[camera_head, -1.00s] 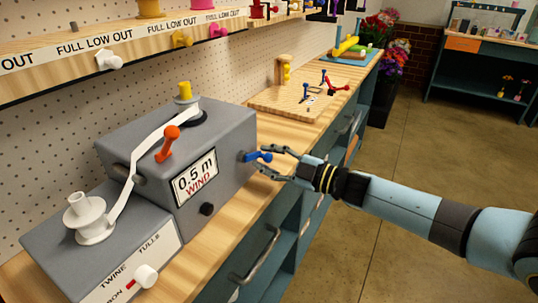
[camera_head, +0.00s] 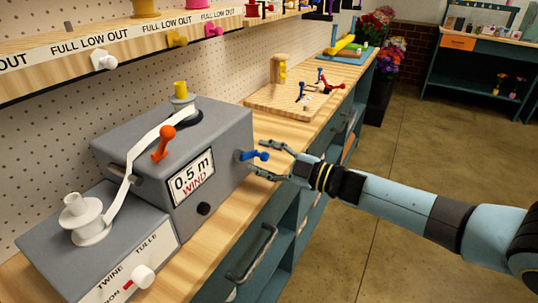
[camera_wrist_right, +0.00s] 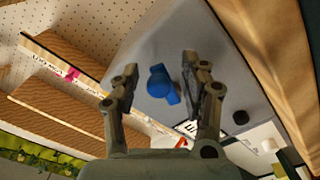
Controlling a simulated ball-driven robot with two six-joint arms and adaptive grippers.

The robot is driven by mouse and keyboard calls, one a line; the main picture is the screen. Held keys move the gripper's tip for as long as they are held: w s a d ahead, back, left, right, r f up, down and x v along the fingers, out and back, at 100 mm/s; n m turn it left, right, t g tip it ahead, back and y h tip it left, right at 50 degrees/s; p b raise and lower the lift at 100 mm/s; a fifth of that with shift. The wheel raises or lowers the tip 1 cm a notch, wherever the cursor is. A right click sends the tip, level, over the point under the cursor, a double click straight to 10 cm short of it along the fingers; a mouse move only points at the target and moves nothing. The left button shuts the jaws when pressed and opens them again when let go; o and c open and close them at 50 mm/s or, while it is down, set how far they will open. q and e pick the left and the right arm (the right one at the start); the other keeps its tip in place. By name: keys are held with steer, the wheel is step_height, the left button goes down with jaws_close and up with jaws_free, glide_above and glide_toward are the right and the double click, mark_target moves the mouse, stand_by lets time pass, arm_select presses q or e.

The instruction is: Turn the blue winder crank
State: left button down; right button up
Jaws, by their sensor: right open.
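The blue winder crank (camera_head: 252,155) sticks out from the right side of the grey winder box (camera_head: 225,130), whose front label reads "0.5 m WIND". My right gripper (camera_head: 256,159) is open at the crank, its two fingers spread on either side of the blue handle. In the right wrist view the blue crank (camera_wrist_right: 160,82) shows between the open fingertips (camera_wrist_right: 158,72), with visible gaps to both fingers. I cannot tell whether the tips reach past the handle in depth. My left gripper is not in view.
An orange lever (camera_head: 163,143) and white ribbon are on the winder box. A white knob (camera_head: 144,276) is on the lower box in front. A wooden board (camera_head: 300,101) with small tools lies behind on the bench. Open floor is at the right.

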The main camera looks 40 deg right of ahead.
steer(key=v, duration=1.2)
steer(key=s+a+f+m+g+h+b, duration=0.1)
steer(key=s+f+m+h+b, duration=0.15)
steer(key=f, duration=0.85)
steer(key=s+f+m+g+h+b, duration=0.2)
steer(key=s+f+m+b, duration=0.15)
steer(key=f, duration=0.75)
steer(key=s+a+f+m+g+h+b, duration=0.1)
steer(key=s+f+m+h+b, duration=0.2)
steer(key=f, duration=0.8)
steer(key=s+a+f+m+g+b, duration=0.35)
steer(key=s+f+g, duration=0.25)
steer(key=s+f, duration=0.85)
steer(key=s+a+f+g, duration=0.1)
steer(key=s+f+g, duration=0.1)
steer(key=s, duration=0.5)
steer(key=s+a+f+g, duration=0.1)
steer(key=s+f+g, duration=0.2)
steer(key=s, duration=0.4)
steer(key=shift+a+f+m+g+b, duration=0.3)
steer(key=shift+a+m+g+b, duration=0.05)
steer(key=shift+a+m+g, duration=0.1)
